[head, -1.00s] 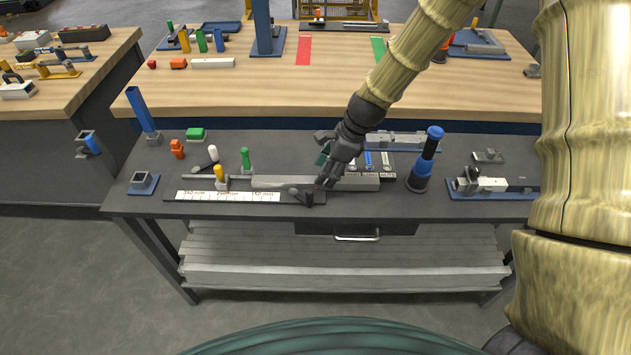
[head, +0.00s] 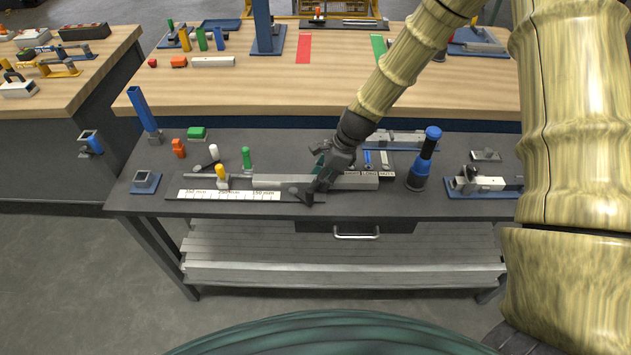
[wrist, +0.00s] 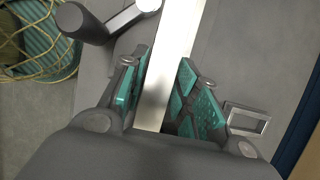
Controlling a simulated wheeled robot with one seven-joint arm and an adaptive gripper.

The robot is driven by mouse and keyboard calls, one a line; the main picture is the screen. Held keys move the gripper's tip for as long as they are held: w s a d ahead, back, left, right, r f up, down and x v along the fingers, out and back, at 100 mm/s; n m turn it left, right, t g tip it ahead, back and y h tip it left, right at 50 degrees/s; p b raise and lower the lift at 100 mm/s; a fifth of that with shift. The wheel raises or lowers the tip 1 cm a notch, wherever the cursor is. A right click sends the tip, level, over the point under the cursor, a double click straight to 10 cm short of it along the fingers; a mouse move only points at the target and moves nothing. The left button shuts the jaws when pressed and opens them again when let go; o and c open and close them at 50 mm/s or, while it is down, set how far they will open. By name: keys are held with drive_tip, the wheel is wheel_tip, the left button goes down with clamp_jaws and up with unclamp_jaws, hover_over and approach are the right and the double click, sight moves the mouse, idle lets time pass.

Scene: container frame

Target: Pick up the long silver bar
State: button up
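The long silver bar (head: 275,182) lies flat on the dark workbench, behind the right end of the white measuring scale (head: 228,195). My gripper (head: 318,186) is low over the middle of the bar and hides part of it. In the wrist view, the bar (wrist: 175,50) runs between the two green-padded fingers of my gripper (wrist: 163,85). The fingers stand on either side of it and look open, with a narrow gap beside the bar. The lower end of the bar in that view is hidden by my gripper's palm.
A dark-handled lever (head: 302,193) stands close by my fingers at the scale's right end. A blue-and-black upright tool (head: 424,160) is to the right. Yellow (head: 221,174) and green (head: 246,158) pegs stand left. A small metal frame (wrist: 247,120) lies right of my fingers.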

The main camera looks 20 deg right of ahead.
clamp_jaws()
wheel_tip(320, 180, up, 9)
drive_tip(key=shift+f+b, duration=0.1)
drive_tip(key=shift+b, duration=1.15)
drive_tip(key=shift+r, duration=0.6)
drive_tip(key=shift+r, duration=0.1)
drive_tip(key=shift+a+p, duration=0.1)
drive_tip(key=shift+p, duration=0.3)
drive_tip(key=shift+w+a+p, duration=0.2)
drive_tip(key=shift+w+a, duration=0.1)
drive_tip(key=shift+a, duration=0.6)
drive_tip(key=shift+w+a+p, duration=0.25)
drive_tip(key=shift+a, duration=0.6)
drive_tip(key=shift+w+a+p, duration=0.2)
drive_tip(key=shift+w+a, duration=0.1)
drive_tip(key=shift+a, duration=0.6)
